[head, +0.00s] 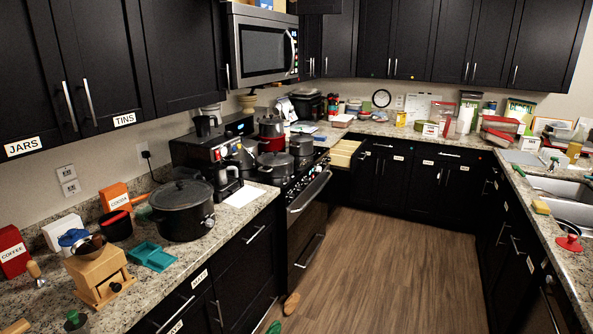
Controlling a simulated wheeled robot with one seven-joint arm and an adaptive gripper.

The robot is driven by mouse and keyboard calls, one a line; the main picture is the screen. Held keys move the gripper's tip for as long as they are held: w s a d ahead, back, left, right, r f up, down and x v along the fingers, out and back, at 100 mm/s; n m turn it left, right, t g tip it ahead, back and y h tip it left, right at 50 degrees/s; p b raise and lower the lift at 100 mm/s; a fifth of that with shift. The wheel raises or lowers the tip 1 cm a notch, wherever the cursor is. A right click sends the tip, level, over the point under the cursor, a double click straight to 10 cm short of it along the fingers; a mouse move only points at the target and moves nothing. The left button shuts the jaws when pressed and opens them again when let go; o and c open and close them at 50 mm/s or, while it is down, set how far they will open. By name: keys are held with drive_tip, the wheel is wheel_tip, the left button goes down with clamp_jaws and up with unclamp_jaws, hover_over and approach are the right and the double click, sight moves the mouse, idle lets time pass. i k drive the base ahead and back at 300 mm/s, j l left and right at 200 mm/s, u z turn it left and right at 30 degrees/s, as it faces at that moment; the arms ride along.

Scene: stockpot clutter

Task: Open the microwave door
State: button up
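The microwave (264,45) is mounted above the stove at the upper middle of the head view. It is stainless steel with a dark window, and a handle (294,52) runs down its right side. Its door looks closed. My gripper does not show in this view.
The stove (280,175) below the microwave is crowded with pots. A black stockpot (183,208) and a coffee machine (208,160) stand on the left counter (215,228). A drawer (346,153) stands open past the stove. The wooden floor (390,270) is mostly clear, with small items near the left cabinets.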

sight(259, 47)
drive_tip(key=i+z, duration=0.3)
drive_tip(key=i, duration=1.7)
